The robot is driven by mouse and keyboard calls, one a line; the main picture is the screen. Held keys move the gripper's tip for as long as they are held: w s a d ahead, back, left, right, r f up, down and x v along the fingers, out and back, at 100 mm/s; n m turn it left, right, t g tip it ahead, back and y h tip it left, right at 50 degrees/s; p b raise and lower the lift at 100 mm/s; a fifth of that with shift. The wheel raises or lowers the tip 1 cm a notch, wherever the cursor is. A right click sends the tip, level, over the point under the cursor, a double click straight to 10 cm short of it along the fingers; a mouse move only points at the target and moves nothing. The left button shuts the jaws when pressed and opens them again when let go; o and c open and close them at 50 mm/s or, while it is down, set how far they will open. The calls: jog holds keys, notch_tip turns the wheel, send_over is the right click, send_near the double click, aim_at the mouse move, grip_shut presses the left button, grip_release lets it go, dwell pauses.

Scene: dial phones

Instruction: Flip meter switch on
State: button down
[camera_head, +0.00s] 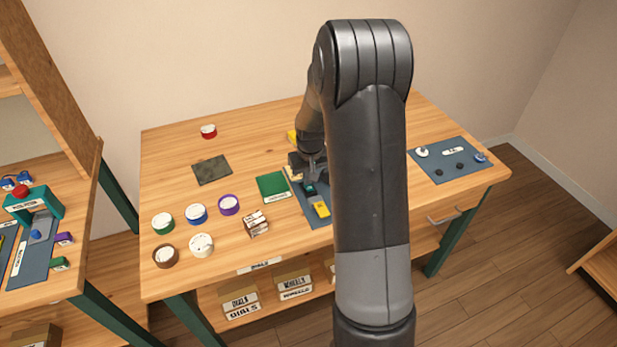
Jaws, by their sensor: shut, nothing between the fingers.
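My arm reaches over the wooden table, and my gripper (308,182) points down above a blue-grey mat (313,216) at the table's middle. It is shut, with nothing seen between its fingers. A small yellow item (321,209) lies on this mat just in front of the gripper. A small dark teal piece (309,189) shows right at the fingertips; I cannot tell whether they touch it. I cannot tell which piece is the meter or how its switch is set. My arm hides the right part of the mat.
Left of the mat lie a green pad (272,186), a dark pad (211,170), a brown-white stack (256,223) and several round dials (197,214). A red dial (208,131) is at the back. Another blue-grey mat (447,174) with small parts is at right.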

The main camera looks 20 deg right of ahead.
jog(key=shift+w+f+g, duration=0.3)
jog(key=shift+f, duration=0.35)
jog(key=shift+s, duration=0.9)
jog(key=shift+w+r, duration=0.85)
jog(key=shift+r, duration=6.65)
jog(key=shift+g, duration=0.4)
notch_tip(320, 180, down, 14)
jog(key=shift+a+r, duration=0.15)
